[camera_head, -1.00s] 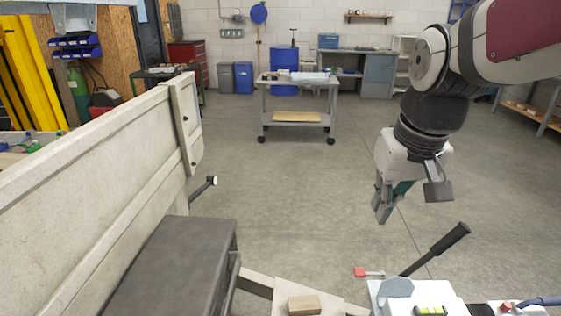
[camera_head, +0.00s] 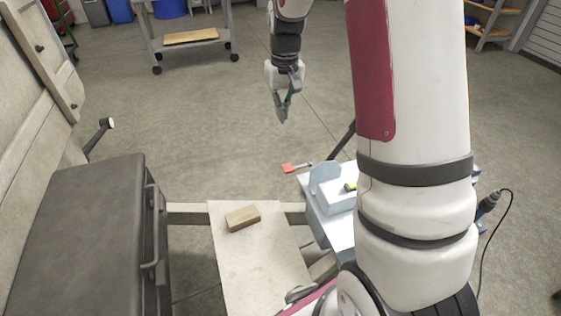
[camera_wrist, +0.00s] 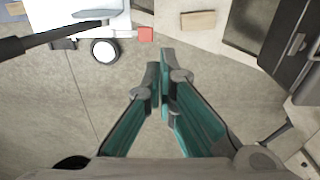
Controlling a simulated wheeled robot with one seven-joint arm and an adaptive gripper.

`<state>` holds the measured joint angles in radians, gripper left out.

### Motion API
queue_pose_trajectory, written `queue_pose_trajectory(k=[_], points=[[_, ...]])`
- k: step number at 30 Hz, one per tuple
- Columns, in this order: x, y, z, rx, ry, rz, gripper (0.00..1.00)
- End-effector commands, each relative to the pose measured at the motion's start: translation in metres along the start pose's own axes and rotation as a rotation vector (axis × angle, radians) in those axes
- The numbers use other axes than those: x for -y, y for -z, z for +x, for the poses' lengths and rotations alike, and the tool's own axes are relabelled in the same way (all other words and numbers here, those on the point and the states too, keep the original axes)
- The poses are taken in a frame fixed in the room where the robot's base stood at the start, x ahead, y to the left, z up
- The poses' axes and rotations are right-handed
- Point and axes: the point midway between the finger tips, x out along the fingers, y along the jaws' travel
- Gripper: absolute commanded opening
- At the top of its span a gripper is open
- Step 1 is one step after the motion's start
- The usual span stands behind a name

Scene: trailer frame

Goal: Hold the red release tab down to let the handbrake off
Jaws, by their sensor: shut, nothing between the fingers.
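The red release tab (camera_head: 290,168) sticks out to the left of the pale blue housing (camera_head: 318,205) on a short metal stem. It also shows in the wrist view (camera_wrist: 146,34), near the top middle, beyond my fingertips. The dark handbrake lever (camera_head: 343,138) rises beside the housing and is partly hidden behind my arm. In the wrist view the lever (camera_wrist: 40,40) runs in from the left edge. My gripper (camera_head: 281,120) points down with its fingers shut and empty. It is apart from the tab, above it in the head view. In the wrist view its fingertips (camera_wrist: 162,66) meet.
A wooden block (camera_head: 242,218) lies on the pale trailer board (camera_head: 255,265). A dark box (camera_head: 75,240) stands at left by the trailer side panel (camera_head: 40,120). My arm hides much of the right. Open floor lies behind the gripper.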

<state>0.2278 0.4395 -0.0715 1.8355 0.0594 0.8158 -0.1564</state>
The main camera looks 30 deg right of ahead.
Motion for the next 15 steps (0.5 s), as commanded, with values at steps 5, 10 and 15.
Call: queue_pose_trajectory(k=[5, 10, 15], points=[[-0.016, 0.020, 0.059, 0.033, -0.004, 0.015, 0.00], [-0.025, 0.030, 0.089, 0.048, -0.005, 0.024, 0.00], [-0.028, 0.033, 0.100, 0.053, -0.006, 0.026, 0.00]])
